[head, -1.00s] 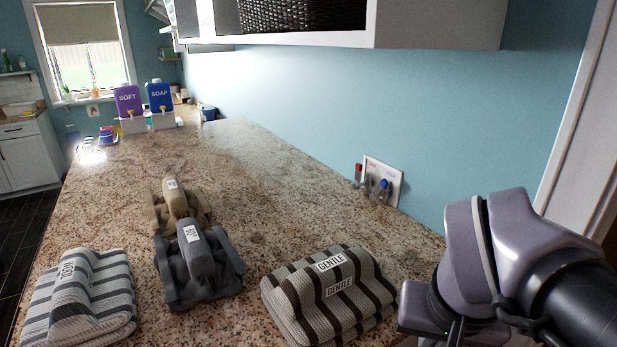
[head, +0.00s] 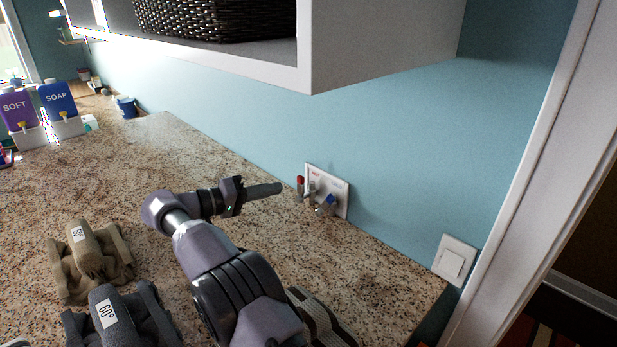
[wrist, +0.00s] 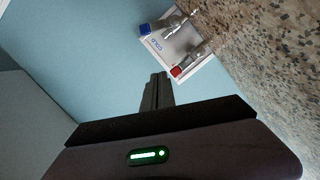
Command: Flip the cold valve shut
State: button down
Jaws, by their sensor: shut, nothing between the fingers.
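The valve plate (head: 341,186) is a white panel on the blue wall just above the counter. The cold valve (head: 327,205) has a blue-tipped lever on the plate's right side. A red-tipped hot valve (head: 300,187) is on the left. In the wrist view the plate is turned: the blue cold tip (wrist: 145,29) is by the lettering COLD, and the red tip (wrist: 176,71) is nearer my fingers. My gripper (head: 280,187) is shut and empty, pointing at the plate from the left. It appears apart from both levers. My arm partly hides the striped bundle.
A wall cabinet (head: 304,79) overhangs the counter (head: 170,160). Folded bundles, tan (head: 90,262) and grey (head: 118,318), lie at the front left. A light switch (head: 454,262) and door frame are at the right. The counter behind my gripper is clear.

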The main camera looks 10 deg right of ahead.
aim_at(329, 203)
jog(key=d+f+b, duration=0.2)
jog(key=d+b, duration=0.2)
jog(key=d, duration=0.7)
jog(key=shift+s+f, duration=0.25)
jog(key=shift+f, duration=0.05)
jog(key=shift+d+f+b, duration=0.1)
jog(key=shift+d+b, duration=0.05)
jog(key=shift+b, duration=0.3)
